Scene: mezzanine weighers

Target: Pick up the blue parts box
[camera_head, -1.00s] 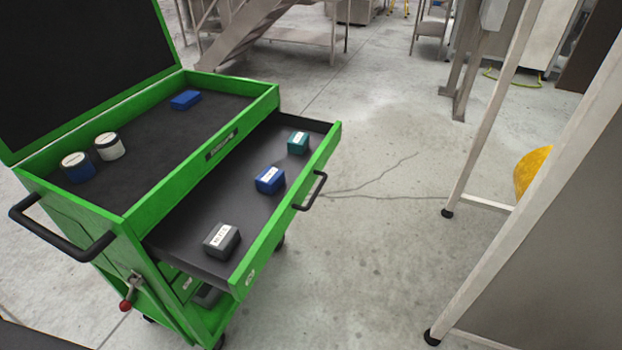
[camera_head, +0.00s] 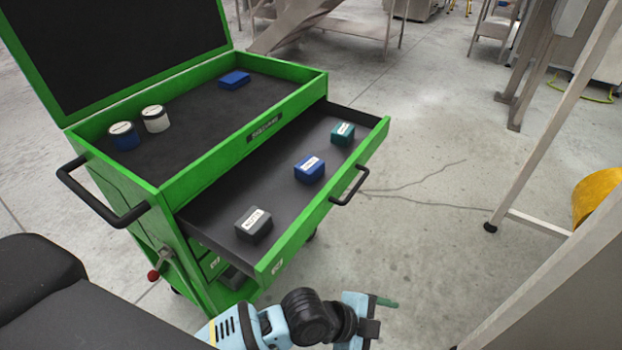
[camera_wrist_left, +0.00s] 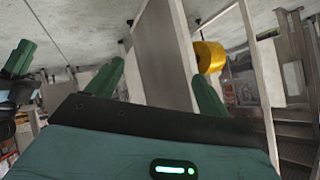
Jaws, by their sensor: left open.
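A blue box with a white label (camera_head: 309,170) sits in the open drawer (camera_head: 212,213) of the green tool cart, between a grey labelled box (camera_head: 254,225) and a teal labelled box (camera_head: 342,134). Another blue box (camera_head: 234,79) lies at the back of the cart's top tray. My left gripper (camera_head: 384,302) is low in front of the cart, pointing right, apart from the drawer and boxes. Its two green fingers (camera_wrist_left: 158,92) stand apart and empty in the left wrist view. Green and black parts at that view's left edge seem to be my right gripper (camera_wrist_left: 18,62); its jaws are unclear.
A blue jar (camera_head: 124,137) and a white jar (camera_head: 155,119) stand in the top tray. The drawer handle (camera_head: 350,187) sticks out in front. A pale post frame (camera_head: 550,120) and yellow roll (camera_head: 596,197) are at right.

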